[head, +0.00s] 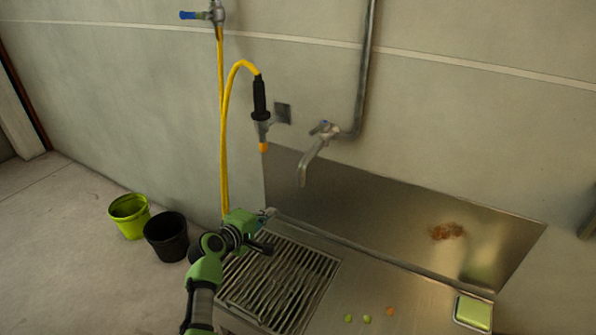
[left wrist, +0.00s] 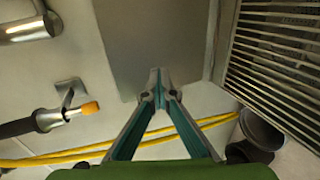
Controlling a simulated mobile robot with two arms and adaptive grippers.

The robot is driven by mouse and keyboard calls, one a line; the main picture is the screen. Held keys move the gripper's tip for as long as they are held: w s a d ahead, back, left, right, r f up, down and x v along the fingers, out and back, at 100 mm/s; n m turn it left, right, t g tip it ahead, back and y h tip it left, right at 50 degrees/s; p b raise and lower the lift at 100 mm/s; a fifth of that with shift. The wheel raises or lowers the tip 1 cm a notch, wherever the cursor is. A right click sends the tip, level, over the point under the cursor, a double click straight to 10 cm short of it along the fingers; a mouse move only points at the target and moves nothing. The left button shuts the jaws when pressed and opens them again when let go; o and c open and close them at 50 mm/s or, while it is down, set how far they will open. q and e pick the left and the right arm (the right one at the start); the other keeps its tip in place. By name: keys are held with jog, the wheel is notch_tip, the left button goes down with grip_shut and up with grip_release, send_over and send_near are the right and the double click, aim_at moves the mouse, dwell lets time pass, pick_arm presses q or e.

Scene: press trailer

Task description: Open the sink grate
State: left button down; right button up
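The sink grate (head: 292,284) is a grey slatted metal panel. It lies at the left end of the steel sink (head: 415,318) in the head view and looks flat and closed. My left gripper (head: 266,214) is at the grate's back left corner, partly hiding that corner. In the left wrist view the grate (left wrist: 285,50) fills the right side. There my left gripper (left wrist: 159,84) has its fingertips together with nothing visible between them. They are apart from the grate in the picture; contact is hard to judge. My right gripper is not in view.
A steel backsplash (head: 370,215) stands behind the sink, with a faucet (head: 312,155) above it. A yellow hose (head: 223,120) hangs close behind my left gripper. A black bucket (head: 167,237) and a green bucket (head: 129,216) stand left. A sponge (head: 473,312) lies right.

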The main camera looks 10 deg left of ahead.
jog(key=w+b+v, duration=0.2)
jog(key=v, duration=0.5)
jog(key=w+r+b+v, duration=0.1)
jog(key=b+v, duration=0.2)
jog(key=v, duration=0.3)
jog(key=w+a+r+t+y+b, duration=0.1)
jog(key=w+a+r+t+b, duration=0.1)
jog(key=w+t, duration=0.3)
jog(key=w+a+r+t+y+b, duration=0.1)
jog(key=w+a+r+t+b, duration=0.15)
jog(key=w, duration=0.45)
pick_arm(q)
jog(key=w+d+r+b, duration=0.1)
jog(key=w+d+r, duration=0.1)
jog(key=w, duration=0.6)
jog(key=w+d+r+t, duration=0.1)
jog(key=w+d, duration=0.3)
jog(key=w, duration=0.4)
jog(key=shift+w+r+b, duration=0.2)
jog(key=shift+r+b, duration=0.15)
jog(key=shift+r, duration=0.25)
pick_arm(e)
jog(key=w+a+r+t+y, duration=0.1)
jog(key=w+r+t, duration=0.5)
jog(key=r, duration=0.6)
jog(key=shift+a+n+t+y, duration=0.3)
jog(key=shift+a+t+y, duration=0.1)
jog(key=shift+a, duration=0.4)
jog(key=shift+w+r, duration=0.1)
